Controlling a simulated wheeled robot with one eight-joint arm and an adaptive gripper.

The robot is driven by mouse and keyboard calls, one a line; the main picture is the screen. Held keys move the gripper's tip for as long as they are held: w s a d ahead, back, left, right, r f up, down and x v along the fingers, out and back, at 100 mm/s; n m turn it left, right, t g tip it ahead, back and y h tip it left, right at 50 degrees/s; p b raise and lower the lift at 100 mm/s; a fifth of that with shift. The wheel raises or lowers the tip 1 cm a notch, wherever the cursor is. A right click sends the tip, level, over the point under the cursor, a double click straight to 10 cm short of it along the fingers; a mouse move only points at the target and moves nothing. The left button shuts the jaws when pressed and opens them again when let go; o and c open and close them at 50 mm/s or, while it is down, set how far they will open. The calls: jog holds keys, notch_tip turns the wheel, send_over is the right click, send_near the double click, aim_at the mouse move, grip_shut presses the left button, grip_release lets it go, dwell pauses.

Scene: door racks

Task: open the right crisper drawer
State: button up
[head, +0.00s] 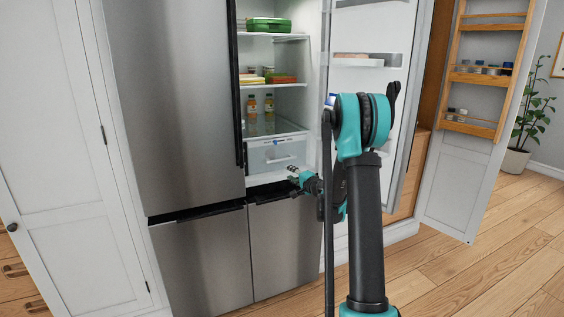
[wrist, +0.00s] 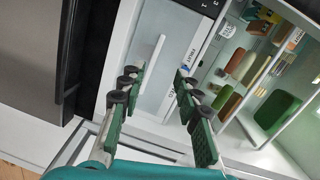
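The right crisper drawer (head: 266,163) is a clear-white front at the bottom of the open right fridge compartment. It looks shut. Its pale bar handle (head: 280,159) is on the front; the handle also shows in the wrist view (wrist: 151,61). My gripper (head: 291,173) is in front of the drawer, a little below and right of the handle in the head view. In the wrist view my gripper (wrist: 157,75) is open, its two dark-tipped green fingers spread apart. The handle shows between and beyond the fingertips, with nothing held.
The left fridge door (head: 175,95) is closed beside the opening. The right fridge door (head: 365,85) stands open behind my arm. Shelves above the drawer hold bottles (head: 252,105) and a green container (head: 268,25). Freezer fronts (head: 285,240) are below. Wooden floor (head: 480,250) is clear at right.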

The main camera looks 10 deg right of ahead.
aim_at(282, 160)
jog(key=w+d+f+m+t+h, duration=0.1)
jog(key=w+d+f+m+t, duration=0.15)
jog(key=w+d, duration=0.2)
jog(key=shift+m+g, duration=0.25)
jog(key=shift+g, duration=0.1)
jog(key=x, duration=1.7)
jog(key=shift+w+a+r, duration=0.2)
jog(key=shift+w+a, duration=0.1)
jog(key=shift+a, duration=0.15)
